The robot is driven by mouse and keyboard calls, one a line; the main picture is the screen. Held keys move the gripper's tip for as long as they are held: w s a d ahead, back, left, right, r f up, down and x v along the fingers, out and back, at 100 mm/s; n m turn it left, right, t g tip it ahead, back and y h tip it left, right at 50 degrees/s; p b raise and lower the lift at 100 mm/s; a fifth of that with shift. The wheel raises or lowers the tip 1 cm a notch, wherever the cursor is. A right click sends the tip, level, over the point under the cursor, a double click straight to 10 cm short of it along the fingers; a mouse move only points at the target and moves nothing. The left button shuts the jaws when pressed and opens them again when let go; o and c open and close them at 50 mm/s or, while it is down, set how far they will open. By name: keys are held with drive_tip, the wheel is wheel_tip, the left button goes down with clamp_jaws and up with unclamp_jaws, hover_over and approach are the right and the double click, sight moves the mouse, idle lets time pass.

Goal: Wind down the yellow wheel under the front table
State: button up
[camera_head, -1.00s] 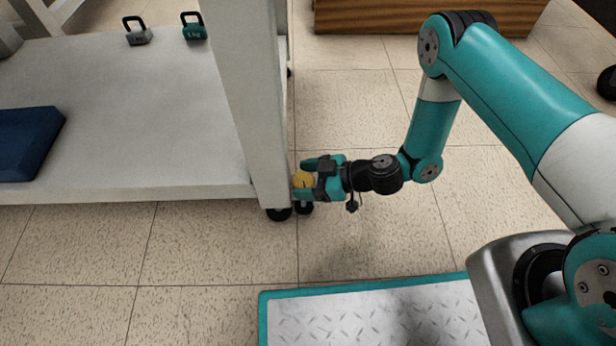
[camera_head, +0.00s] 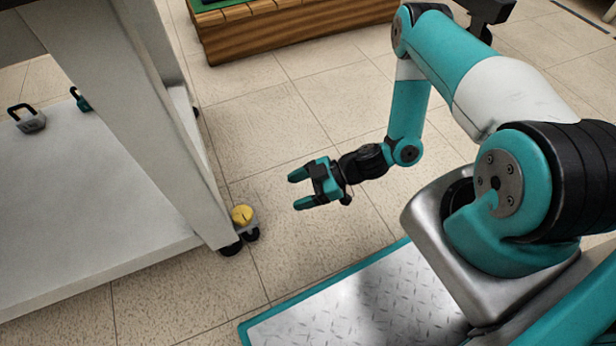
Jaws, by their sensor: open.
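The yellow wheel (camera_head: 242,214) is a small round knob low at the foot of the front table's leg, just above a black caster. The front table (camera_head: 165,130) is white, with a thick leg and a low shelf. My gripper (camera_head: 294,190) is open and empty. It is up and to the right of the yellow wheel, apart from it, with its fingers pointing left toward the table.
Grey and teal kettlebell-like weights (camera_head: 28,120) stand on the table's low shelf (camera_head: 80,235). A wooden box (camera_head: 270,32) stands at the back. Tiled floor (camera_head: 260,120) between the table and my arm is clear.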

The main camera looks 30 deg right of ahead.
drive_tip(key=shift+v, duration=1.05)
